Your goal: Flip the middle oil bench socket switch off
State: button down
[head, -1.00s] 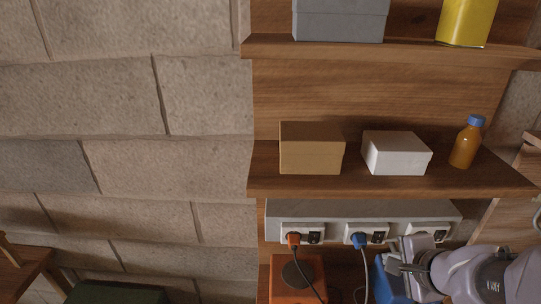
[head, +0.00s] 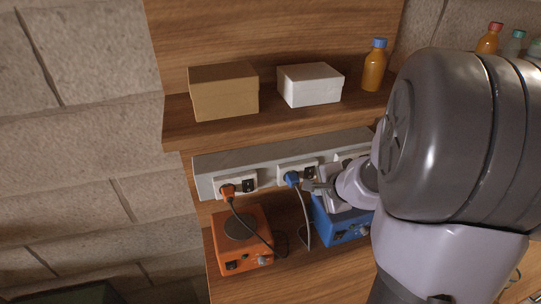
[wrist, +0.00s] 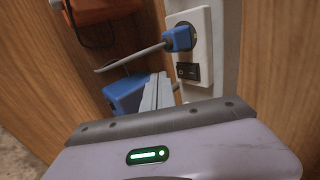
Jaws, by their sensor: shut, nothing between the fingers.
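The middle oil bench socket is a white plate with a blue plug (head: 291,178) in its left half and a dark rocker switch (head: 311,171) on its right. In the wrist view the blue plug (wrist: 178,39) and the dark switch (wrist: 188,71) show on the white socket plate (wrist: 203,48). My gripper (head: 308,186) is shut and empty, its tips just below the switch in the head view. In the wrist view my gripper's fingers (wrist: 158,90) point up close beside the switch; I cannot tell whether they touch it.
The left socket on the grey strip (head: 212,163) holds an orange plug (head: 228,192); my arm partly hides the right socket. Below stand an orange device (head: 240,235) and a blue device (head: 340,228) with loose cables. A shelf (head: 190,133) with boxes and a bottle (head: 374,66) is above.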

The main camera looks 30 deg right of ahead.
aim_at(308, 177)
jog(key=shift+w+d, duration=0.2)
jog(key=shift+w, duration=0.65)
jog(key=shift+w+d, duration=0.2)
jog(key=shift+w, duration=0.6)
jog(key=shift+w+b, duration=0.1)
jog(key=shift+b, duration=0.6)
jog(key=shift+r, duration=0.1)
jog(key=shift+r+p, duration=0.6)
jog(key=shift+r, duration=0.15)
jog(key=shift+d+f, duration=0.1)
